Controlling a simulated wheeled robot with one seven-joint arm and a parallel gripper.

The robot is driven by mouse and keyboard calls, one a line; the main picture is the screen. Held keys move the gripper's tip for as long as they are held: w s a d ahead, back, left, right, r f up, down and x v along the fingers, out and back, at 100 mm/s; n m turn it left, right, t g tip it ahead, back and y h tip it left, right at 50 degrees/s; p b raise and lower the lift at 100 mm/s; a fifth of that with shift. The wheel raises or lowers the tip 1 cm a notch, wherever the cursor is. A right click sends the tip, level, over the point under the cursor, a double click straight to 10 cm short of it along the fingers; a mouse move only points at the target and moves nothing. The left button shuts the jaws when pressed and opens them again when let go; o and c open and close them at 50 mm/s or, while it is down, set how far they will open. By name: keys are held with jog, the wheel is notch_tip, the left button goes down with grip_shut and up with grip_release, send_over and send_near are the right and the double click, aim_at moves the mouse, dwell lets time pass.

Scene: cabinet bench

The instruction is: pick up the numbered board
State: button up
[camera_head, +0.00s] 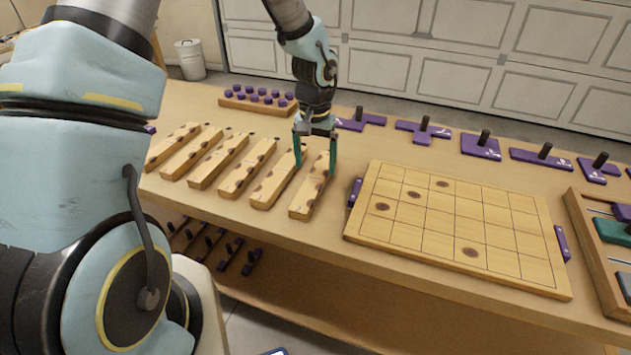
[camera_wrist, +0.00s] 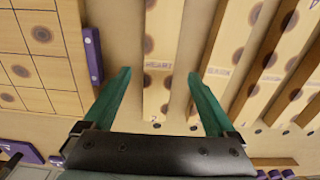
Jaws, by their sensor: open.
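Several long wooden boards with dark round spots lie side by side on the bench. The rightmost board (camera_head: 309,190) in the head view has my gripper (camera_head: 315,168) over its far end, with one green finger on each side. In the wrist view this board (camera_wrist: 163,35) runs between the open fingers (camera_wrist: 159,75). It bears a small word and a mark like a numeral near its end. The fingers look apart from it, and nothing is held. The neighbouring boards (camera_wrist: 228,55) also carry small writing, too small to read surely.
A wooden grid board (camera_head: 440,225) with purple side handles lies close on the right. Purple pieces with black knobs (camera_head: 480,146) line the back edge, and a peg rack (camera_head: 258,99) stands at back left. A wooden tray (camera_head: 590,240) is at far right. Gaps between boards are narrow.

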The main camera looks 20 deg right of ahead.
aim_at(315, 178)
jog(key=shift+s+f+p, duration=0.1)
jog(key=shift+f+p, duration=0.95)
jog(key=shift+f, duration=1.6)
jog(key=shift+c, duration=0.3)
grip_shut()
